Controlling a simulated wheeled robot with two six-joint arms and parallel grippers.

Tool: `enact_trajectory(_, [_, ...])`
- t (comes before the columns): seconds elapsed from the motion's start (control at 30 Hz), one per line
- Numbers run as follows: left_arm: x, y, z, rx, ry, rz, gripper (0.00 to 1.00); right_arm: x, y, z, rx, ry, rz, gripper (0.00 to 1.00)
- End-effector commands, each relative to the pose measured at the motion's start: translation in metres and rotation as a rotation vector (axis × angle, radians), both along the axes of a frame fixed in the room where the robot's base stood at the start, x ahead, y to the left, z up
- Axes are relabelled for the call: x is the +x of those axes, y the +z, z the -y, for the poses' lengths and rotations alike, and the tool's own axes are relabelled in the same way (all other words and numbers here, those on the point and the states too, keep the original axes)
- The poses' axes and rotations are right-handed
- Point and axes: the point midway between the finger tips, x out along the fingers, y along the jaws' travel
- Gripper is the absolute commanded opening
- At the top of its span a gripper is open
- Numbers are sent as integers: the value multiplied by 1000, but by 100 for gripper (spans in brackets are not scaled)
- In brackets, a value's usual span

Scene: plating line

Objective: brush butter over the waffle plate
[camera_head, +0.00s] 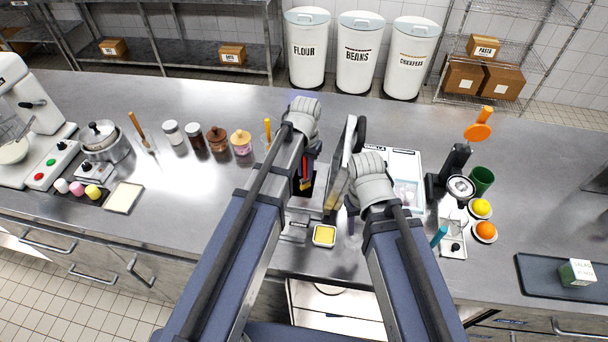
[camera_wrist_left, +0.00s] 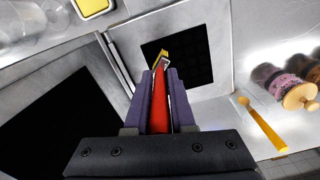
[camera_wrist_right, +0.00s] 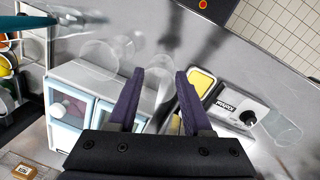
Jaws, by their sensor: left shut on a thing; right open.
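My left gripper (camera_head: 306,180) is shut on a brush with a red handle (camera_wrist_left: 160,105). The brush's yellowish tip (camera_wrist_left: 162,56) points away from the fingers and appears over the dark gridded waffle plate (camera_wrist_left: 195,60); I cannot tell whether it touches. The waffle maker's lid (camera_head: 346,150) stands raised, and my arms partly hide the machine in the head view. A square dish of yellow butter (camera_head: 324,235) sits in front of the waffle maker; it also shows in the right wrist view (camera_wrist_right: 203,80). My right gripper (camera_wrist_right: 152,85) is open and empty, right of the lid.
A white box with tubs (camera_head: 405,165) stands right of the waffle maker. Jars (camera_head: 241,142) and a yellow-handled tool (camera_head: 267,128) are to the left. A dark stand (camera_head: 455,160), a green cup (camera_head: 481,180) and fruit (camera_head: 485,230) are farther right.

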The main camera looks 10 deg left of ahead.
Motion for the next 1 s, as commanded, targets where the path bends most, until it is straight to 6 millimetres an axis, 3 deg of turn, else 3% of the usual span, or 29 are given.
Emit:
enact_trajectory(0.37, [11, 0, 0, 0, 0, 0, 0, 0, 0, 0, 0, 0, 0, 50])
enact_trajectory(0.73, [40, -1, 0, 0, 0, 0, 0, 0, -1, 0, 0, 0, 0, 50])
enact_trajectory(1.0, [43, -1, 0, 0, 0, 0, 0, 0, -1, 0, 0, 0, 0, 50])
